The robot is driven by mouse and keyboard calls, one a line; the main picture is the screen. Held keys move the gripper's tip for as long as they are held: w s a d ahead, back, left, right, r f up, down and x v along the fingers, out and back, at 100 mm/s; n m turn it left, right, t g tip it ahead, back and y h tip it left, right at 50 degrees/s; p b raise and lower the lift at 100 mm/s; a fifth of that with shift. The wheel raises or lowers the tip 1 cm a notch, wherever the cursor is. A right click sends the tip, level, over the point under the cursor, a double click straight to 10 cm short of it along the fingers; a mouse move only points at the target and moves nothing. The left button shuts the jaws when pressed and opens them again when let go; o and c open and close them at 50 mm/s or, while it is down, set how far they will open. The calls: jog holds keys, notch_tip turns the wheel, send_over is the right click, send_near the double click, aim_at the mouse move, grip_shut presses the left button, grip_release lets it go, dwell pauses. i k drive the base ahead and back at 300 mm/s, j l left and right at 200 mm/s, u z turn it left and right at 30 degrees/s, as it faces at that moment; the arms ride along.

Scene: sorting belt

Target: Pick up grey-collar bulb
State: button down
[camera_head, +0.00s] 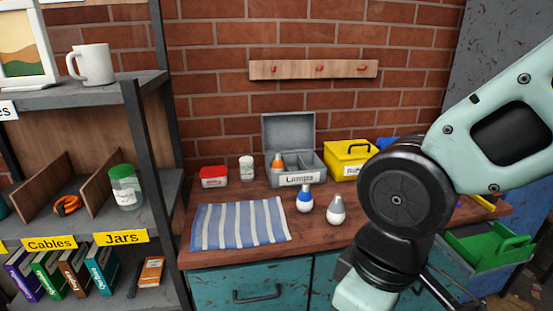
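The grey-collar bulb (336,210) stands on the wooden workbench, collar up, with its pale round part below. A blue-collar bulb (304,199) stands just to its left, a small gap away. An orange-collar bulb (277,161) is in the left part of the open grey box labelled Lamps (296,180). My arm comes in from the right and bends down close to the right of the grey-collar bulb, with the bulb in plain sight. My gripper is outside the picture, so its fingers and anything in them are hidden.
A striped cloth (240,222) covers the bench's left side. A red-lidded tub (213,177), a white jar (246,168) and a yellow toolbox (350,158) stand along the back. A shelf unit (141,185) stands at left. A green crate (487,250) is low at right.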

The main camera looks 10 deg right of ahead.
aim_at(336, 213)
jog(key=i+j, duration=0.15)
jog(key=i, duration=0.3)
jog(key=i+j+z, duration=0.1)
jog(key=i, duration=0.3)
jog(key=i+j+z, duration=0.1)
jog(key=z, duration=1.4)
